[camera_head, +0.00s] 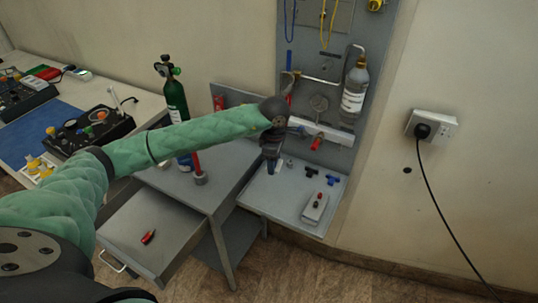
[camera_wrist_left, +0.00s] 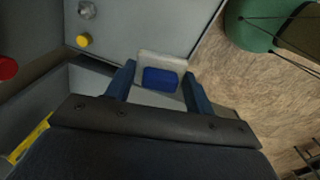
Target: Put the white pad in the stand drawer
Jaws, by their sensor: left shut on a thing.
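My left gripper (camera_head: 273,164) points down over the grey wall shelf beside the stand. In the left wrist view its two blue fingers (camera_wrist_left: 160,90) are closed on a pale, flat piece with a blue face, which I take for the white pad (camera_wrist_left: 149,56). The pad is mostly hidden by the gripper in the head view. The grey stand (camera_head: 217,190) has its drawer (camera_head: 127,226) pulled open at the lower left. A small red item lies in the drawer. My right gripper is not in view.
A green cylinder (camera_head: 175,101) and a red-handled part (camera_head: 199,173) stand on the stand top. The wall shelf (camera_head: 268,202) holds small black and blue fittings and a grey box (camera_head: 314,208). A bench with equipment is at the left.

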